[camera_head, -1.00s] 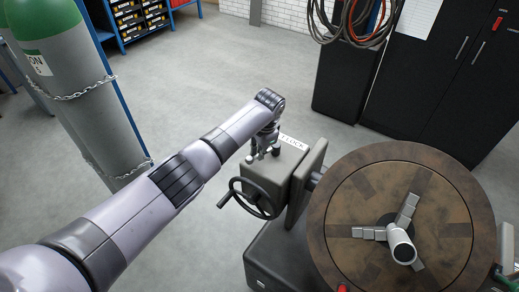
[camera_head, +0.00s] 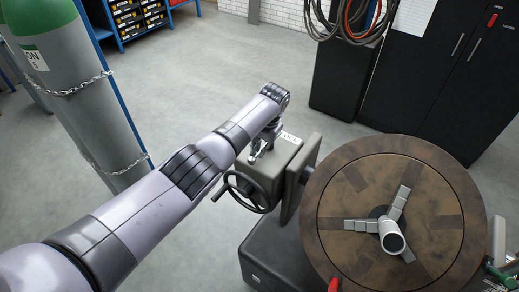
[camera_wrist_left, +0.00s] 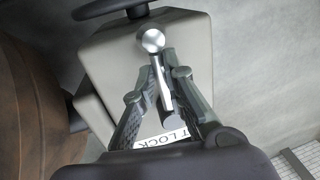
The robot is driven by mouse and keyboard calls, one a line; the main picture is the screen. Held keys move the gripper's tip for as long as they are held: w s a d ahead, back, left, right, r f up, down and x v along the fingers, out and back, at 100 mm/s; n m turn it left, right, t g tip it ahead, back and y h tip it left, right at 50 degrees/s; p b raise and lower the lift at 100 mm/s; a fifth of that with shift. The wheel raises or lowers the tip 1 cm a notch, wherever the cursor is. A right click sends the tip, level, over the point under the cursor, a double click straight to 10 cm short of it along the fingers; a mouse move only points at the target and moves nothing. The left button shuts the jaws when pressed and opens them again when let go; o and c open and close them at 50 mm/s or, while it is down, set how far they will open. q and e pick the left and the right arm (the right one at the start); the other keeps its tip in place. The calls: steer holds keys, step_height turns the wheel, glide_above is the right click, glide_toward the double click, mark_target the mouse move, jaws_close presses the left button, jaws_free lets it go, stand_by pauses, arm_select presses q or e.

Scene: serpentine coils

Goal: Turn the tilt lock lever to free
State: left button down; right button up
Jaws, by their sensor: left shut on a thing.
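The tilt lock lever is a metal bar with a round silver ball knob (camera_wrist_left: 152,40); it lies between the fingers in the left wrist view. My left gripper (camera_wrist_left: 158,85) is shut on the lever, with a finger on each side of its shaft and the knob sticking out past the tips. In the head view my left gripper (camera_head: 256,153) is over the top of the grey gearbox (camera_head: 268,178), and the lever is mostly hidden there. A white label ending in "LOCK" (camera_wrist_left: 165,138) is on the box top, partly covered by the gripper. My right gripper is not in view.
A dark handwheel (camera_head: 246,192) sits on the box's near left side, close under my arm. The large round turntable (camera_head: 335,245) with a three-jaw chuck and a grey tube is at the right. Gas cylinders (camera_head: 75,95) stand at the left. Open floor lies behind.

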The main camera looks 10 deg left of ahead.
arm_select(q)
steer(key=shift+s, duration=0.1)
steer(key=c, duration=1.7)
jaws_free()
steer(key=shift+o, duration=0.2)
steer(key=shift+r, duration=0.1)
step_height(320, 180, up, 12)
steer(key=s+d, duration=0.1)
steer(key=d, duration=0.1)
steer(key=shift+f, duration=0.2)
